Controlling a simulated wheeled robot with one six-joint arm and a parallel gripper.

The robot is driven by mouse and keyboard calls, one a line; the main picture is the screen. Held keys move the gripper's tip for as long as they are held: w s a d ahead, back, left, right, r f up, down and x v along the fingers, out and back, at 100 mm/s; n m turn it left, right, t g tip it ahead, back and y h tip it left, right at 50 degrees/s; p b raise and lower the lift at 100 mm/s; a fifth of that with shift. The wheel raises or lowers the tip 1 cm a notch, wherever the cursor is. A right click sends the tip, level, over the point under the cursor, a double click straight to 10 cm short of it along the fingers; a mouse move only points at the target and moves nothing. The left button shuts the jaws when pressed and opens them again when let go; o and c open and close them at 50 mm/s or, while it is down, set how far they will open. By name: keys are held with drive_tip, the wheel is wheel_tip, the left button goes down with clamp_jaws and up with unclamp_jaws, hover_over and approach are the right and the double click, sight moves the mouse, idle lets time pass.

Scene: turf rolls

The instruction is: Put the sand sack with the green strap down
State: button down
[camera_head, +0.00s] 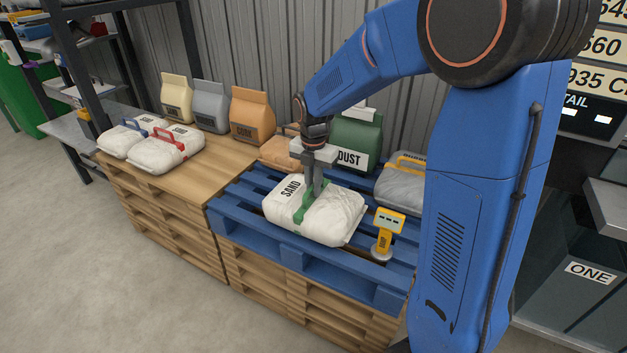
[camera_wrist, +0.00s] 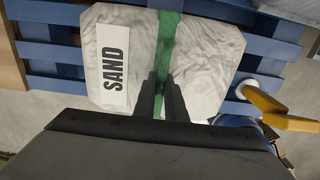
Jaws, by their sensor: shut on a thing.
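The white sand sack with the green strap (camera_head: 333,216) is at the front of the blue pallet (camera_head: 247,222) in the head view. It lies flat, its SAND label to the left. I cannot tell whether it rests on the slats or hangs just above them. My gripper (camera_head: 314,192) points down over the sack and is shut on the green strap. In the wrist view the sack (camera_wrist: 205,65) fills the upper middle, and the fingers (camera_wrist: 161,98) meet at the strap (camera_wrist: 168,35). The sack's underside is hidden.
A yellow post device (camera_head: 385,235) stands close to the sack's right. Behind are a green DUST bag (camera_head: 356,142), a tan sack (camera_head: 280,152) and a grey sack with a yellow strap (camera_head: 400,185). A wooden pallet stack (camera_head: 190,172) at left bears several bags and two white sacks.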

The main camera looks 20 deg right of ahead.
drive_tip(key=shift+f, duration=0.15)
drive_tip(key=c, duration=1.8)
unclamp_jaws()
wheel_tip(320, 180, up, 12)
drive_tip(key=f, duration=0.1)
drive_tip(key=s+d+r+m+t, duration=0.1)
drive_tip(key=s+d+r+m, duration=0.25)
drive_tip(key=s+m, duration=0.35)
drive_tip(key=s+d+f+m+t, duration=0.1)
drive_tip(key=s+m, duration=0.5)
drive_tip(key=s, duration=0.1)
drive_tip(key=s+d+f+m+t, duration=0.1)
drive_tip(key=s+m, duration=0.6)
drive_tip(key=s, duration=0.1)
drive_tip(key=s+d+f+m+t, duration=0.1)
drive_tip(key=s+d+m, duration=0.1)
drive_tip(key=s+m, duration=0.5)
drive_tip(key=shift+s+t, duration=0.4)
drive_tip(key=shift+s, duration=0.35)
